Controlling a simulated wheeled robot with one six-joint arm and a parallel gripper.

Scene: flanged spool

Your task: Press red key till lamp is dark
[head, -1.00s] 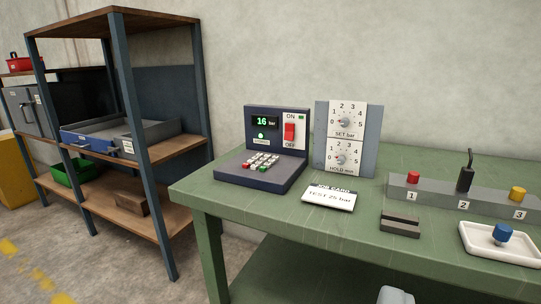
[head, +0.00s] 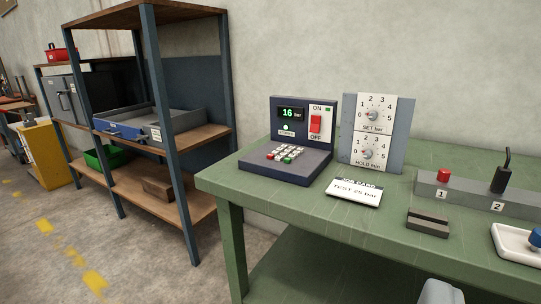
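A dark blue control unit (head: 322,104) stands at the left end of the green bench. Its keypad has several pale keys, a red key (head: 271,156) at the front left corner and a green key (head: 288,160). The display (head: 291,113) reads "16 bar" in green. The round lamp (head: 286,127) below it looks pale whitish, with a small label under it.
A panel with two dials (head: 399,135) stands right of the unit. A job card (head: 355,191) reading "TEST 25 bar" lies in front. A dark block (head: 428,222), a grey button bar (head: 468,196) and a white tray (head: 513,251) are farther right. A shelf rack (head: 178,140) stands left.

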